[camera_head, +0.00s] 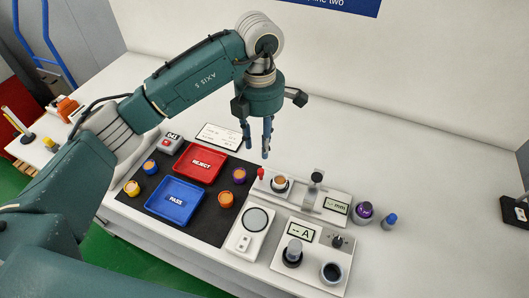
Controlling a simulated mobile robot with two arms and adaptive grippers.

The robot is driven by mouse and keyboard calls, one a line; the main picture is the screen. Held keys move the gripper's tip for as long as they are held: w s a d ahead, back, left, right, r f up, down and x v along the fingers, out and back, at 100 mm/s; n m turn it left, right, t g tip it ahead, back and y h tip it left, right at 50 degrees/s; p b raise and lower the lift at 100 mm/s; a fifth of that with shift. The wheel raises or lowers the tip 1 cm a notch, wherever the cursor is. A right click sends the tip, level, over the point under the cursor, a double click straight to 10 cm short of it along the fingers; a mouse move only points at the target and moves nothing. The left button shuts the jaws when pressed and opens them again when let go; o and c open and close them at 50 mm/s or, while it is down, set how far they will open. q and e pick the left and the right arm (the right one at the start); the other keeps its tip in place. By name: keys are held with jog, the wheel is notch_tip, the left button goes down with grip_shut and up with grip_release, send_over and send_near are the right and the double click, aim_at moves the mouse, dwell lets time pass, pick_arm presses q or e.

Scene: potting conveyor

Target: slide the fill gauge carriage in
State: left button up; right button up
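The fill gauge (297,205) is a pale base with a small display reading in mm at its right end. Its carriage (314,190) is an upright post with a dark knob on top, near the middle of the base. A small orange-topped pot (280,182) sits in a dark ring left of the carriage, apart from it. My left gripper (257,150) hangs fingers down above and to the left of the gauge, open with nothing between its fingers. My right gripper is not in view.
A red REJECT tray (199,147) and a blue PASS tray (158,208) lie on a black mat with several small pots. A red-tipped peg (261,173) stands left of the gauge. A meter box (285,267) stands in front.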

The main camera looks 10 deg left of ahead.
pick_arm(q)
jog(key=p, duration=0.2)
send_over(261, 170)
jog(key=f, duration=0.5)
jog(key=shift+s, duration=0.2)
jog(key=f, duration=0.1)
jog(key=f+p, duration=0.1)
jog(key=f, duration=0.3)
jog(key=shift+w, duration=0.25)
jog(key=shift+f, duration=0.3)
grip_shut()
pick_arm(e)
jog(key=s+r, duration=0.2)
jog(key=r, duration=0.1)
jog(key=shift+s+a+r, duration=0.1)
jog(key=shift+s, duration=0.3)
